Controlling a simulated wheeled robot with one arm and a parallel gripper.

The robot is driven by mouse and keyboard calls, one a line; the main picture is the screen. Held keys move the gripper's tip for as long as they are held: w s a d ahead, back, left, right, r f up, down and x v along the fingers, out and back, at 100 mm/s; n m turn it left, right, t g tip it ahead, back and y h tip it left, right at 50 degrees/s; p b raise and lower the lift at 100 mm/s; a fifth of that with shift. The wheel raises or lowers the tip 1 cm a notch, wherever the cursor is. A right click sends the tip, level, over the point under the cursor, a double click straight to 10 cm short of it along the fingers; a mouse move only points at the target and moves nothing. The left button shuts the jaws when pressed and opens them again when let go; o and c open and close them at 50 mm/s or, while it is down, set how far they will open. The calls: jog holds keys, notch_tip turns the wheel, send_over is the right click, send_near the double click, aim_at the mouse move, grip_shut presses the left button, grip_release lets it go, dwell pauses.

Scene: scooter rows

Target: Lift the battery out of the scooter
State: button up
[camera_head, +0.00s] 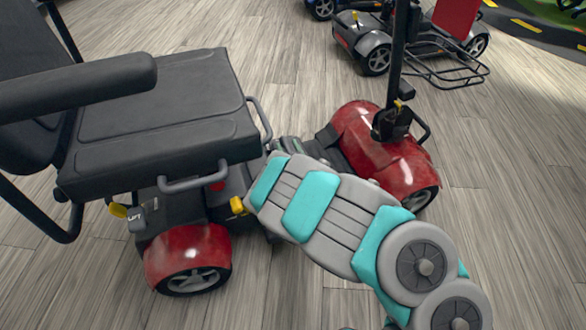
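A red and black mobility scooter (187,255) stands at left and centre, its black seat (165,105) on the left and its red front section (372,140) on the right. My grey and teal arm reaches from the lower right to the gap between the seat and the front section. It covers much of the scooter's middle. My gripper's fingers are hidden behind my arm. I cannot make out the battery for sure; the area under the seat is dark and partly covered. A tag marked LIFT (137,219) and a yellow part (237,205) show below the seat.
The scooter's black tiller (396,65) rises right of centre, and its armrest (75,85) juts out at left. Another scooter with a wire basket (440,65) stands at the top right. The wooden floor is clear at right and lower left.

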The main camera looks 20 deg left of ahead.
grip_shut()
dwell(1.2)
